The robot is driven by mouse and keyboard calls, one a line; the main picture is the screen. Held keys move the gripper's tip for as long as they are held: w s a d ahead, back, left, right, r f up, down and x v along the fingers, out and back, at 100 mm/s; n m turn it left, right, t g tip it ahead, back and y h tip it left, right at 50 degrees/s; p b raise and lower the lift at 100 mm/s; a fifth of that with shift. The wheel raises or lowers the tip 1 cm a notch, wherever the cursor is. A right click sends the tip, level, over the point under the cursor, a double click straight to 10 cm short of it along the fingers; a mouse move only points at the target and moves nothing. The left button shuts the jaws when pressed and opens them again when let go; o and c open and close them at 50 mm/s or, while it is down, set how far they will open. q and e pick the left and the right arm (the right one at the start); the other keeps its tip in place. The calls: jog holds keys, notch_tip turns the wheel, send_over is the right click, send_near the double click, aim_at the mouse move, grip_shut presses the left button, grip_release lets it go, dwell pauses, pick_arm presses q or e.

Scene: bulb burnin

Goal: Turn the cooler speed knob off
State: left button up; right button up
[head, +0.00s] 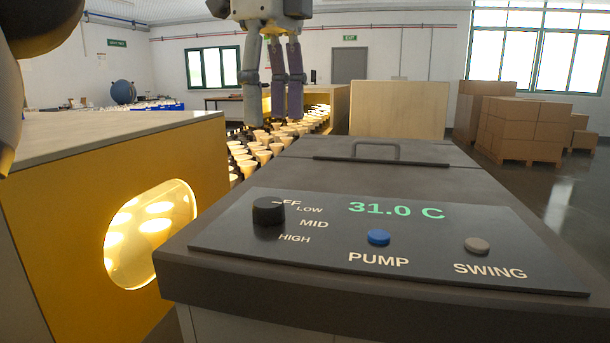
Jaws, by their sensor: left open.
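The cooler speed knob (268,211) is a short black cylinder at the left of the cooler's sloped control panel (330,260). Labels OFF, LOW, MID and HIGH run down its right side; the first letter of OFF is hidden. A pale mark shows at the knob's upper right edge beside OFF; I cannot tell whether it is the pointer or part of the lettering. My left gripper (272,114) hangs from the top of the head view, open and empty, fingers down. It appears above and beyond the knob, apart from it. My right gripper is not in view.
The panel also has a blue PUMP button (378,237), a grey SWING button (477,245) and a green 31.0 C readout (396,210). A lid handle (375,145) rises behind. A yellow cabinet (60,220) with a lit window stands left. Cartons (525,130) are stacked right.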

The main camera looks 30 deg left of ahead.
pick_arm(q)
send_over(267, 202)
jog(key=f, duration=0.4)
jog(key=shift+s+f, duration=0.1)
jog(key=shift+s, duration=0.2)
jog(key=f, duration=0.6)
jog(key=shift+w+f, duration=0.2)
jog(key=shift+f, duration=0.1)
jog(key=shift+w+f, duration=0.1)
jog(key=shift+f, duration=0.3)
jog(key=shift+c, duration=0.3)
jog(key=c, duration=1.1)
